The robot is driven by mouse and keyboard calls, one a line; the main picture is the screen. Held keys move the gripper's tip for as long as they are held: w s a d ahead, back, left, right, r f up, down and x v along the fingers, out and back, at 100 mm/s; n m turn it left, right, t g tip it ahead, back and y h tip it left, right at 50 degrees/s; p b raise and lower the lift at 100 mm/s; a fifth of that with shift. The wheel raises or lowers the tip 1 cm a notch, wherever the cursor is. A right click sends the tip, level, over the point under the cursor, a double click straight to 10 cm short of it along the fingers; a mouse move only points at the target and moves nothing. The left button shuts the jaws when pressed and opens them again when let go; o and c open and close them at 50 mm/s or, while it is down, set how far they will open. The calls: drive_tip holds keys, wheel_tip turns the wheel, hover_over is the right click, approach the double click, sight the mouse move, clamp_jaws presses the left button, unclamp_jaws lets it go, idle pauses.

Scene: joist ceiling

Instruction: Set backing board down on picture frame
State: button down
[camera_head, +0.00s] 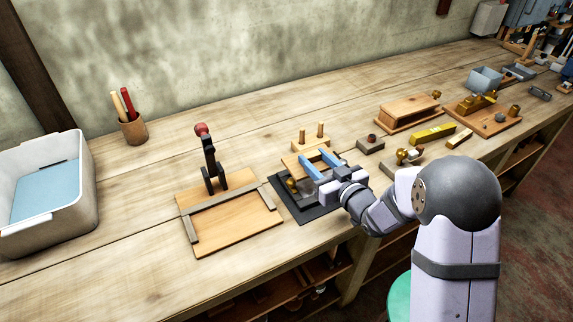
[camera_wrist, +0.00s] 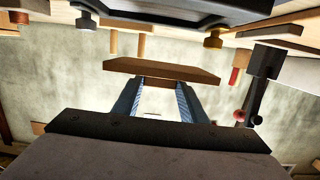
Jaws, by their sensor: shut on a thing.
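My gripper (camera_head: 319,167) has blue fingers, which also show in the wrist view (camera_wrist: 160,88). It is shut on a thin tan wooden board, the backing board (camera_head: 290,162), which lies across the fingertips in the wrist view (camera_wrist: 160,70). The board is held above the dark picture frame (camera_head: 309,190) on the black mat. The fingers and board hide much of the frame in the head view. In the wrist view a dark frame edge (camera_wrist: 190,12) shows at the top, apart from the board.
Brass-coloured knobs (camera_wrist: 213,39) stand by the frame. A two-peg block (camera_head: 311,144) is just behind. Several tools lie right. The front-left bench is clear.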

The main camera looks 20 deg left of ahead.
sight(322, 172)
drive_tip(key=shift+w+d+f, duration=0.1)
drive_tip(key=shift+w+d, duration=0.15)
drive_tip(key=shift+d, duration=0.3)
drive_tip(key=shift+w+d, duration=0.25)
drive_tip(key=shift+d, duration=0.3)
drive_tip(key=shift+f+b, duration=1.5)
drive_tip(key=shift+f, duration=0.6)
drive_tip(key=shift+f, duration=0.2)
drive_tip(key=shift+f+b, duration=0.9)
drive_tip(key=shift+b, duration=0.1)
drive_tip(key=shift+f+b, duration=0.3)
drive_tip(key=shift+f, duration=0.05)
drive_tip(key=c, duration=1)
unclamp_jaws()
